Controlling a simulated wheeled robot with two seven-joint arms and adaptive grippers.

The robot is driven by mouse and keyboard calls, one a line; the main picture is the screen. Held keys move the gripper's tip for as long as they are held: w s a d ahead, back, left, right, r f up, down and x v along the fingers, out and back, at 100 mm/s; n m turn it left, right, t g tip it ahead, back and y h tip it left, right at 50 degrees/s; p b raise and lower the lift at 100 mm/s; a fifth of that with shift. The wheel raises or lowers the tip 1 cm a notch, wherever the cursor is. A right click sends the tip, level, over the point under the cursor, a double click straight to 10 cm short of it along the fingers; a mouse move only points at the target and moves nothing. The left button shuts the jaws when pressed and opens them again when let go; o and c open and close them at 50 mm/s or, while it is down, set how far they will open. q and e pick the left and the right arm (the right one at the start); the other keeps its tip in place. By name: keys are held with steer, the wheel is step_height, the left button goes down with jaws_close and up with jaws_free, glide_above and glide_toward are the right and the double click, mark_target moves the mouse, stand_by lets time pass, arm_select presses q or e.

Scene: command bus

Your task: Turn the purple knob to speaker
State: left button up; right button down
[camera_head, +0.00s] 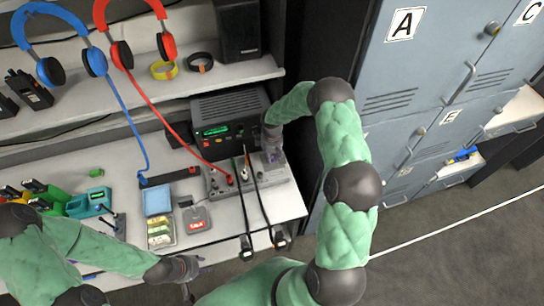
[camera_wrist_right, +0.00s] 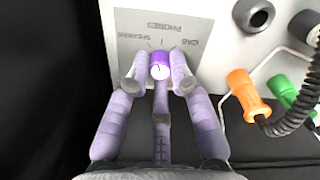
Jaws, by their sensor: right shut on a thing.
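The purple knob (camera_wrist_right: 160,62) stands on a light panel (camera_wrist_right: 190,28) in the right wrist view. Upside-down labels around it read SPEAKER at left, PHONES in the middle and CAB at right. A small dark mark shows on the knob's pale end; I cannot tell surely which label it points to. My right gripper (camera_wrist_right: 157,86) is shut on the knob, one finger on each side. In the head view my right gripper (camera_head: 272,152) is at the right end of the grey box (camera_head: 217,184) and the knob is hidden. My left gripper (camera_head: 184,268) is low near the desk's front; its fingers are unclear.
Orange (camera_wrist_right: 244,92) and green (camera_wrist_right: 285,92) plugs with a coiled cable are right of the knob. A radio (camera_head: 228,112) stands behind the box. Black cables (camera_head: 260,205) hang over the desk front. Blue-grey lockers (camera_head: 420,90) stand at right.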

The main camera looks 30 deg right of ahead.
steer(key=n, duration=0.5)
steer(key=shift+n, duration=0.3)
stand_by(0.4)
steer(key=c, duration=1.1)
jaws_free()
step_height(320, 180, up, 12)
